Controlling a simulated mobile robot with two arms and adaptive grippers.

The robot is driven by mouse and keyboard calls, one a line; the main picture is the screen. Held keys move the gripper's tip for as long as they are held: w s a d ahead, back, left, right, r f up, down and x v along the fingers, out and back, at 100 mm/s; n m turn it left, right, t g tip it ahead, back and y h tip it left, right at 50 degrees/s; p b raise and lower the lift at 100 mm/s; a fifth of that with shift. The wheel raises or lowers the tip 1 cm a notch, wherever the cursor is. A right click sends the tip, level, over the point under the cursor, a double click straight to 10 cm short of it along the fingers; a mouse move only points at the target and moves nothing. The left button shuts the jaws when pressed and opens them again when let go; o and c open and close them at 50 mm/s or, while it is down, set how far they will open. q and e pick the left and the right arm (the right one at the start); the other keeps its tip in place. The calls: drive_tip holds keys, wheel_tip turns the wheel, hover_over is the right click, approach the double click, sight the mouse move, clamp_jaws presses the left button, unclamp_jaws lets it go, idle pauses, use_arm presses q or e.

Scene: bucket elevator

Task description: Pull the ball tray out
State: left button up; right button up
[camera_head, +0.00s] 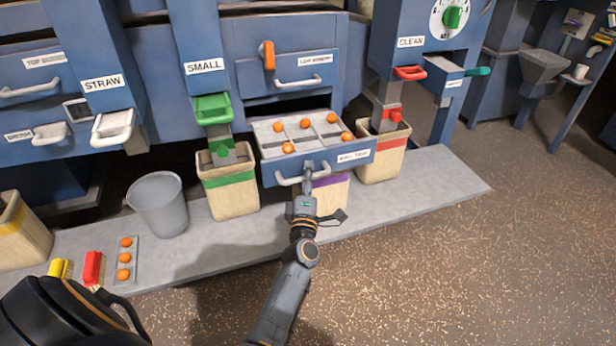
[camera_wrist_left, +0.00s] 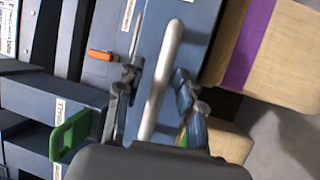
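The ball tray (camera_head: 345,157) is a blue drawer that stands out from the cabinet below the SMALL chute's right side. Several orange balls lie in its pale grey compartments. Its pale bar handle (camera_head: 288,181) is on the front face. My left gripper (camera_head: 309,172) is at the handle in the head view. In the left wrist view the handle (camera_wrist_left: 161,80) runs between the two fingers of my left gripper (camera_wrist_left: 153,100). Gaps show between the fingers and the bar, so the gripper is open around it. My right gripper is not in view.
A green-striped bin (camera_head: 230,190) stands left of the tray, a red-striped bin (camera_head: 384,150) right, and a purple-striped bin (camera_head: 330,194) below. A grey bucket (camera_head: 160,203) and a strip of orange balls (camera_head: 124,260) are farther left. The floor at right is clear.

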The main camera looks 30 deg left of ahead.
use_arm(q)
drive_tip(key=v, duration=0.8)
drive_tip(key=shift+d+f, duration=0.15)
drive_tip(key=shift+s, duration=0.1)
